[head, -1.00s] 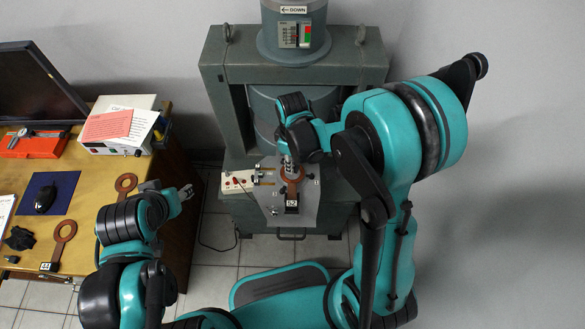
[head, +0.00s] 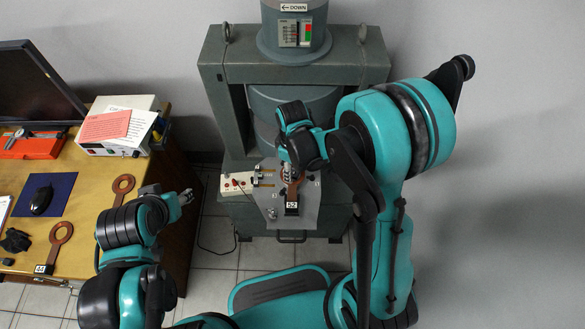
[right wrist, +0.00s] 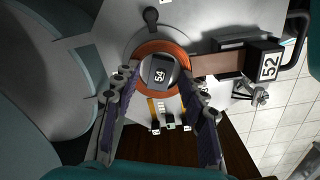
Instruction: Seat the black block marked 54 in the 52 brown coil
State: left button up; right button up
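The brown 52 coil (right wrist: 218,64) lies flat on the grey plate, its ring under my right gripper and its black end block (right wrist: 268,63) marked 52 to the right. It also shows in the head view (head: 292,194). The black block marked 54 (right wrist: 159,75) is within the ring's outline, over a silver round face; its depth in the ring is unclear. My right gripper (right wrist: 160,76) has its fingertips on either side of the block, apparently with narrow gaps. In the head view, it (head: 287,172) hides much of the ring. My left gripper (head: 187,197) is beside the desk, away from the coil.
The wooden desk (head: 82,208) carries another coil marked 44 (head: 61,233), a mouse pad, and a meter box (head: 118,128).

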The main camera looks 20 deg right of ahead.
notch_tip(320, 180, up, 11)
jog(key=p, duration=0.5)
jog(key=s+d+r+m+t, duration=0.4)
jog(key=s+r+m+t, duration=0.3)
jog(key=s+r+m, duration=0.3)
jog(key=shift+s+d+r, duration=0.15)
jog(key=shift+d+r, duration=0.2)
jog(key=shift+r, duration=0.4)
